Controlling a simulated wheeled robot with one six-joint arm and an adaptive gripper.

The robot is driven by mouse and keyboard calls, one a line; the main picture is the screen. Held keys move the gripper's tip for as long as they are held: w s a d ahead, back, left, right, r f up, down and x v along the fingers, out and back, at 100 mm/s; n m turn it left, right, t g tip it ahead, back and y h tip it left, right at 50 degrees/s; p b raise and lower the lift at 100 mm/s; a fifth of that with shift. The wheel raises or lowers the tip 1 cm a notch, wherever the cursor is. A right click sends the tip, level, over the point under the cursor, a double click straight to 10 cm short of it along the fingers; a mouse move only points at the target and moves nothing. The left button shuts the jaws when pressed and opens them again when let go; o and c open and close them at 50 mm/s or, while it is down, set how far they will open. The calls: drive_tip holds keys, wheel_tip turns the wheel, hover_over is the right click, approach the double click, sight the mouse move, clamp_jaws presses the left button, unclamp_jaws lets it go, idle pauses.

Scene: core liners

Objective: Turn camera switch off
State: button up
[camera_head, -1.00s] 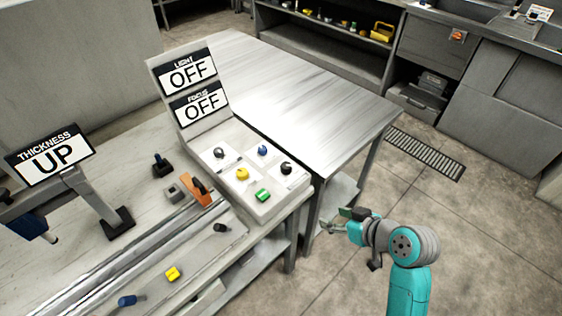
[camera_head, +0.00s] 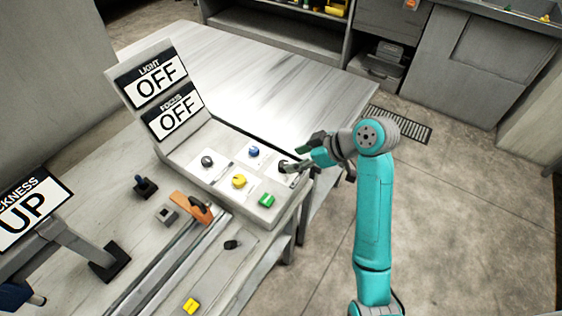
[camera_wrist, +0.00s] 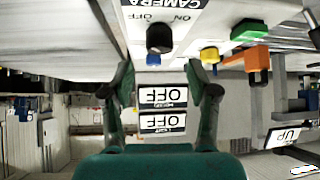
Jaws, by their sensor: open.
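The camera switch is a black knob (camera_wrist: 159,38) on a white plate marked CAMERA, OFF and ON, seen upside down in the wrist view. I cannot tell which mark the knob points to. My gripper (camera_wrist: 163,80) is open, its two fingers spread to either side of the line to the knob, with the knob just beyond the tips. No contact shows. In the head view my gripper (camera_head: 297,154) is at the right end of the control box (camera_head: 187,150) and partly hides the black knob.
On the box are a yellow knob (camera_head: 239,181), a blue knob (camera_head: 254,152), a grey knob (camera_head: 208,162) and a green switch (camera_head: 266,200). Signs read LIGHT OFF (camera_head: 152,81) and FOCUS OFF (camera_head: 176,112). A bare metal table (camera_head: 260,75) stands behind.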

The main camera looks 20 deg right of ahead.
sight(283, 163)
drive_tip(key=shift+x, duration=3.05)
clamp_jaws()
drive_tip(key=shift+n+g+y, duration=0.4)
drive_tip(key=shift+n, duration=0.4)
unclamp_jaws()
drive_tip(key=shift+d, duration=0.1)
